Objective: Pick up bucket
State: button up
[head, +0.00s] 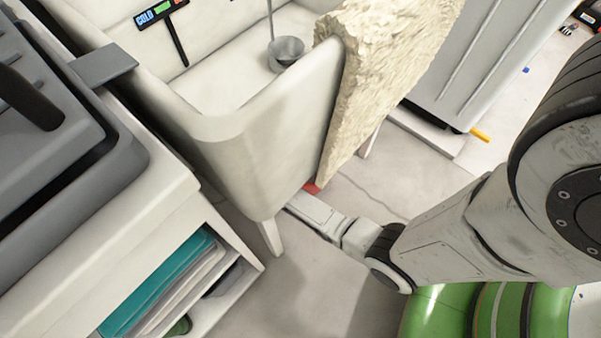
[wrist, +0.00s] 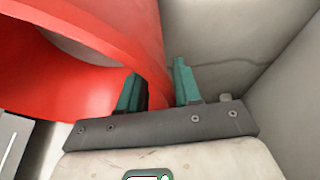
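The red bucket (wrist: 105,35) fills the upper left of the wrist view, its curved wall and rim close to the camera. In the head view only a small red patch (head: 312,187) of it shows under the sink. My gripper (wrist: 158,88) has its two teal fingers on either side of the bucket's wall, one inside and one outside. Whether the fingers press on the wall cannot be told. In the head view the fingers are hidden behind the sink; my forearm reaches in low from the right.
A white sink basin (head: 250,150) on legs stands over the bucket. A rough stone-like slab (head: 385,70) stands on its right. A white cabinet (head: 150,215) with a grey case (head: 70,170) on top is at left. Bare floor (head: 310,280) lies in front.

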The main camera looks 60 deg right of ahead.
jog(key=shift+w+d+f, duration=0.1)
jog(key=shift+f, duration=0.3)
jog(key=shift+r, duration=0.1)
grip_shut()
dwell(1.1)
